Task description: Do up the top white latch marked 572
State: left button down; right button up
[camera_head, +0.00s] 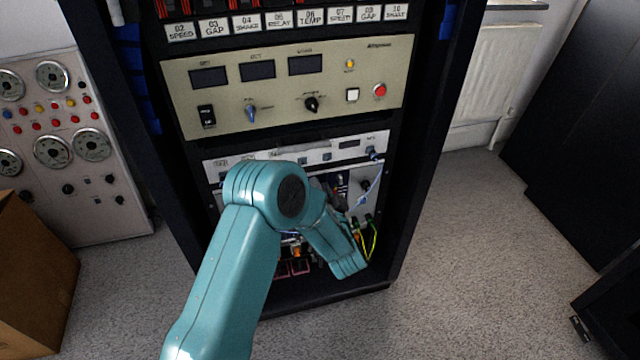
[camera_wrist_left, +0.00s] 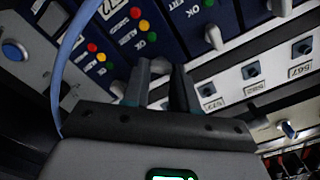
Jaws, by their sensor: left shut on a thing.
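My left gripper (camera_wrist_left: 164,72) shows in the left wrist view with its two dark fingers close together against the rack front. It is shut on a small part that the fingers mostly hide. This part lies in line with a row of white latches (camera_wrist_left: 213,38), so it looks like the white latch. I cannot read the mark 572 on it. In the head view my left arm reaches into the lower opening of the rack and hides the gripper and the latch. My right gripper is not in view.
The black rack (camera_head: 425,165) holds a beige control panel (camera_head: 290,118) above a white panel (camera_head: 345,147). Yellow-green wires (camera_head: 372,240) hang at the lower right. In the wrist view a blue cable (camera_wrist_left: 66,60) passes left of the fingers, and a label reading 567 (camera_wrist_left: 300,70) is at right.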

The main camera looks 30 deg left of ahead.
pick_arm(q)
jog(key=shift+f+m+p, duration=0.15)
jog(key=shift+m+p, duration=1.9)
jog(key=shift+m, duration=2.55)
jog(key=c, duration=0.9)
grip_release()
jog(key=shift+d, duration=0.15)
jog(key=p+v, duration=0.2)
jog(key=v, duration=1.4)
jog(key=shift+p, duration=0.35)
